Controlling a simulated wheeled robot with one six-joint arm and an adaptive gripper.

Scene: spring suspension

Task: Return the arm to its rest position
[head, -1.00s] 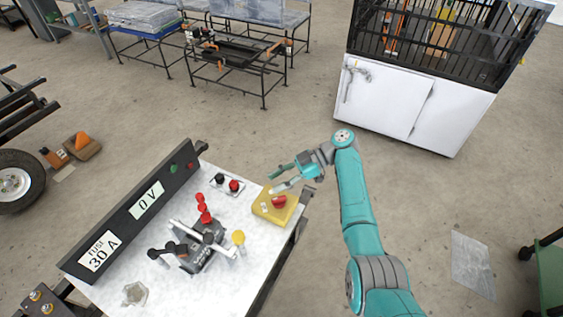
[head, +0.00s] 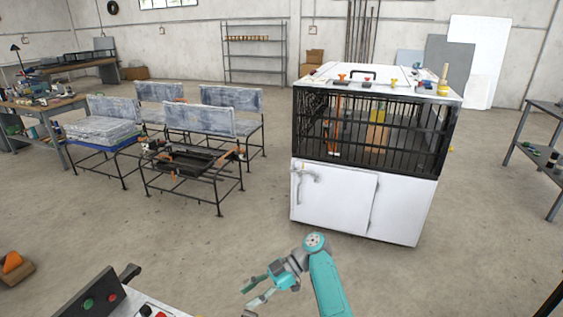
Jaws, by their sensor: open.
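My gripper (head: 251,293) is at the lower middle of the head view. Its teal and grey fingers are apart and nothing is between them. It is above and to the right of the corner of the test bench (head: 158,308). My arm (head: 328,287) runs down out of the bottom edge. Only the bench's far corner shows, with a dark panel (head: 88,301) that carries a green and a red button. The rest of the bench is below the picture.
A white cabinet (head: 333,198) with a black barred cage (head: 377,133) on top stands beyond my arm. Metal frame stands (head: 190,190) with several slabs are at the back left. Open concrete floor (head: 240,240) lies between. A grey shelf table (head: 545,150) is at the right edge.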

